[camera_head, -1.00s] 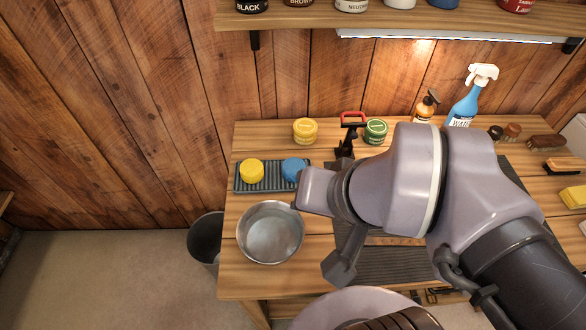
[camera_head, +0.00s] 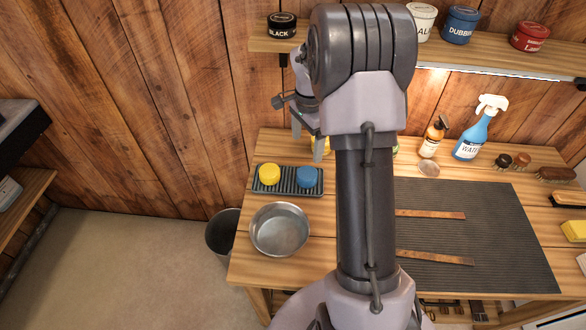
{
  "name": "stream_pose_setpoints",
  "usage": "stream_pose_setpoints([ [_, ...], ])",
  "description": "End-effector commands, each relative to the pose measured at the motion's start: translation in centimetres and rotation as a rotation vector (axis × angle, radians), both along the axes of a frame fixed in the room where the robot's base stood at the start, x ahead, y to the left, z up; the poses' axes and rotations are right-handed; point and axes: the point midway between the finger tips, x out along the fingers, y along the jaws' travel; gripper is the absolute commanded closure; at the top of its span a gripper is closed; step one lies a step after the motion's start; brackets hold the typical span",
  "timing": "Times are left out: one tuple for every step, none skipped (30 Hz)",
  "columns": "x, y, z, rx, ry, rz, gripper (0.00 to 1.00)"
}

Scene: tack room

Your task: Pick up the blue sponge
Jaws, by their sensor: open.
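The blue sponge (camera_head: 307,176) is round and sits on the right half of a dark ribbed tray (camera_head: 288,191) on the wooden bench. A round yellow sponge (camera_head: 269,174) sits on the tray's left half. The tray also bears a second small yellow piece at the left. My gripper (camera_head: 307,143) is open and empty. Its fingers point down above the back of the bench, behind and above the tray, apart from the blue sponge. My arm hides part of the bench behind it.
A metal bowl (camera_head: 280,230) stands in front of the tray. A bin (camera_head: 222,232) stands on the floor at the left. A dark mat (camera_head: 500,235) with leather strips (camera_head: 435,257) lies right of my arm. A blue spray bottle (camera_head: 476,135) stands at the back. A shelf (camera_head: 262,45) overhangs the bench.

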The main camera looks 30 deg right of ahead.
Motion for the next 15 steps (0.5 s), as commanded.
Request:
stream_pose_setpoints([
  [-0.1,0.1,-2.2,0.001,0.004,0.001,0.13],
  [-0.1,0.0,-3.2,0.001,0.004,0.001,0.13],
  [-0.1,0.1,-4.4,0.002,0.003,0.001,0.13],
  [-0.1,0.1,-5.2,0.002,0.002,0.002,0.13],
  [-0.1,0.1,-6.0,0.002,0.003,0.002,0.13],
  [-0.1,0.1,-6.8,0.001,0.002,0.003,0.13],
  [-0.1,0.1,-7.4,0.001,0.002,0.003,0.13],
  [-0.1,0.0,-7.8,0.001,0.001,0.003,0.13],
  [-0.1,0.0,-8.3,0.001,0.001,0.003,0.13],
  [-0.1,0.1,-8.5,0.001,0.001,0.002,0.13],
  [-0.1,0.0,-8.7,0.001,0.0,0.002,0.13],
  [-0.1,0.0,-8.9,0.001,0.0,0.002,0.13],
  [-0.1,-0.1,-9.2,0.001,-0.001,0.002,0.13],
  [-0.2,-0.1,-9.6,0.0,-0.001,0.002,0.13],
  [-0.3,-0.3,-10.2,0.001,0.0,0.002,0.13],
])
